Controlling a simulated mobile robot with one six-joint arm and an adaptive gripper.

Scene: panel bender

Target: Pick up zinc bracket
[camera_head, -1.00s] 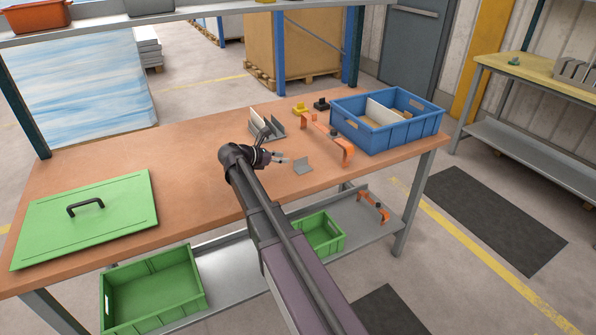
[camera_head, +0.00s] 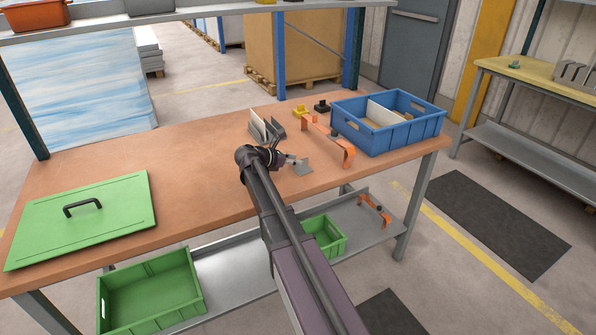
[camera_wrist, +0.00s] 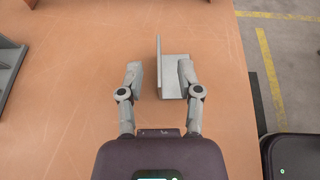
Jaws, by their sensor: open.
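The zinc bracket (camera_wrist: 174,74) is a small grey L-shaped piece on the orange-brown table top, near the table's edge in the wrist view. It also shows in the head view (camera_head: 302,168), just right of my gripper (camera_head: 289,159). My gripper (camera_wrist: 163,76) is open in the wrist view. Its fingers reach toward the bracket from below in the picture. The left finger is apart from the bracket's upright wall, and the right finger is close to its right side. I cannot tell whether the right finger touches it.
Several grey upright plates (camera_head: 262,127) stand behind my gripper. An orange bracket-like part (camera_head: 347,152) and a blue crate (camera_head: 390,143) are to the right. A green lid (camera_head: 115,222) lies on the left. The middle of the table is largely clear.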

